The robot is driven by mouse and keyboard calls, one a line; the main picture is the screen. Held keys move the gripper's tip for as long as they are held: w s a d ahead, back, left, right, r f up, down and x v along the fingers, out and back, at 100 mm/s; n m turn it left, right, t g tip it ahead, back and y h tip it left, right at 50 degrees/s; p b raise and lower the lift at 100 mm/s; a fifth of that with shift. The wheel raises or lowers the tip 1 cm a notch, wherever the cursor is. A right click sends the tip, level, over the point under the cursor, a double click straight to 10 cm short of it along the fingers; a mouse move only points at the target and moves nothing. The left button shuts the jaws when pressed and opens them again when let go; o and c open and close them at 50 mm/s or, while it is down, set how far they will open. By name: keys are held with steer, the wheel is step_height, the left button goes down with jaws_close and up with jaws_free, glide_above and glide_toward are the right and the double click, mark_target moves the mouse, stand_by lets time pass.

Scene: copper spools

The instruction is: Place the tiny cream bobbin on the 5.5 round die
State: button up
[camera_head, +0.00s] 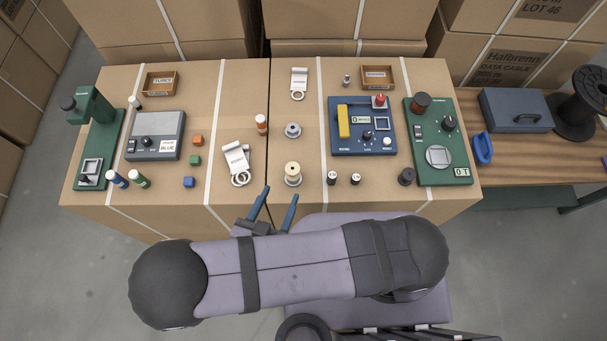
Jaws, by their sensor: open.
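A small cream bobbin (293,169) stands upright on the cardboard top, near the front middle, with a pale rim showing beneath it. My gripper (274,206) is open and empty, its two blue fingers at the front edge, in front of and left of the bobbin and apart from it. A green machine (463,157) at the right carries a round grey plate (438,156), which may be the round die; no 5.5 marking is readable. Another green machine (107,131) at the far left has a square plate (91,170).
A grey spool (292,130) stands behind the bobbin. Two dark cylinders (331,178) (354,179) and a black knob-like piece (406,176) stand between bobbin and right machine. A blue control box (362,147) is behind them. Paper tags on rings (236,158) lie left.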

steer(key=w+a+g+y, duration=0.4)
steer(key=w+a+g, duration=0.1)
steer(key=w+a, duration=0.2)
steer(key=w+d+r+n+g+y, duration=0.1)
steer(key=w+d+r+g+y, duration=0.25)
steer(key=w+r, duration=0.2)
steer(key=s+d+r+n+g+h, duration=0.1)
steer(key=s+d+r, duration=0.1)
steer(key=d, duration=0.6)
steer(key=s+d+r+g+h, duration=0.1)
steer(key=s+d+r+g, duration=0.1)
steer(key=d, duration=0.6)
steer(key=s+d+r+n+g+h, duration=0.1)
steer(key=s+d+r, duration=0.3)
steer(key=d, duration=0.4)
steer(key=shift+s+r+n, duration=0.2)
steer(key=shift+s+n, duration=0.1)
